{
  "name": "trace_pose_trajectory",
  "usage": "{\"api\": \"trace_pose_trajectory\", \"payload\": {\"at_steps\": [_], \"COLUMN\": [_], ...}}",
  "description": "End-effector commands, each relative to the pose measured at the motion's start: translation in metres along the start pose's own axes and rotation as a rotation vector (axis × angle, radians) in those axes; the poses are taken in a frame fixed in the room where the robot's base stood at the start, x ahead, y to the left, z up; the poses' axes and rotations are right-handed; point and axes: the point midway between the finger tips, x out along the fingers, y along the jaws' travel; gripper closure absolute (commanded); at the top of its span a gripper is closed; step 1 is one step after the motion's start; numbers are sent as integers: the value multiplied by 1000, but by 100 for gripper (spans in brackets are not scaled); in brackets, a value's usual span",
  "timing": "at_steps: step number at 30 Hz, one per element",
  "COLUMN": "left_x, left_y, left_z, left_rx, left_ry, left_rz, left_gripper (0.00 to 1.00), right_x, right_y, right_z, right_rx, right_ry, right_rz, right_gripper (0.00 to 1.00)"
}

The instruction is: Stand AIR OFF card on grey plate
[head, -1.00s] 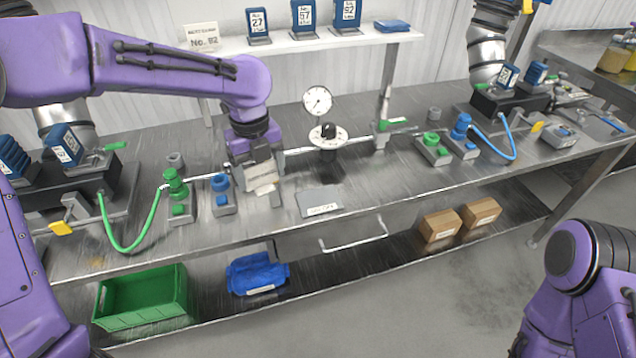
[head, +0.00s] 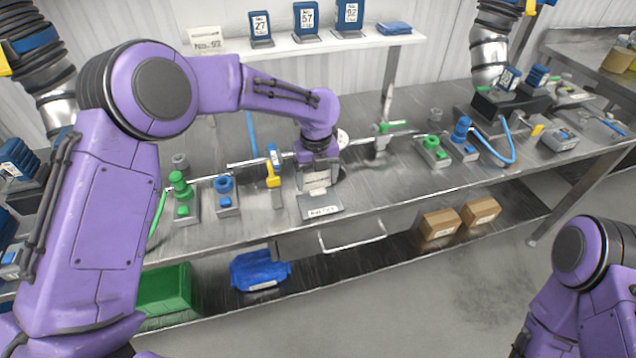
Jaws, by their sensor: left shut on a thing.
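The pale card (head: 316,182) hangs roughly upright in my left gripper (head: 316,172), which is shut on it. Its print is too small to read. The grey plate (head: 318,200) lies near the front edge of the table, with a white label on its front. The card is over the back part of the plate and hides some of it. I cannot tell whether the card's lower edge touches the plate. My right arm shows at the lower right, but its gripper is out of view.
A yellow-handled valve (head: 273,181) stands just left of the plate. Blue (head: 225,195) and green (head: 182,198) fittings are further left. A green-knobbed fitting (head: 433,150) stands to the right. The table (head: 385,180) is clear just right of the plate.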

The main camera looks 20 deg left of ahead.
Motion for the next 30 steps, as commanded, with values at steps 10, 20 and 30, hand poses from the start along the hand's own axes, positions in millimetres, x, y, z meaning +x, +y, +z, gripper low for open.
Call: {"api": "trace_pose_trajectory", "payload": {"at_steps": [10, 20, 30], "left_x": [37, 40, 28], "left_y": [-6, -6, -6], "left_z": [0, 0, 1], "left_rx": [2, 1, 1], "left_ry": [-1, -1, -3], "left_rz": [-1, -1, -4], "left_gripper": [50, 0, 0], "right_x": [-6, -6, -4], "right_y": [0, 0, 0], "right_z": [-2, -2, -2], "right_rx": [0, 0, 0], "right_ry": [0, 0, 0], "right_rz": [0, 0, 0], "right_gripper": [57, 57, 57]}}
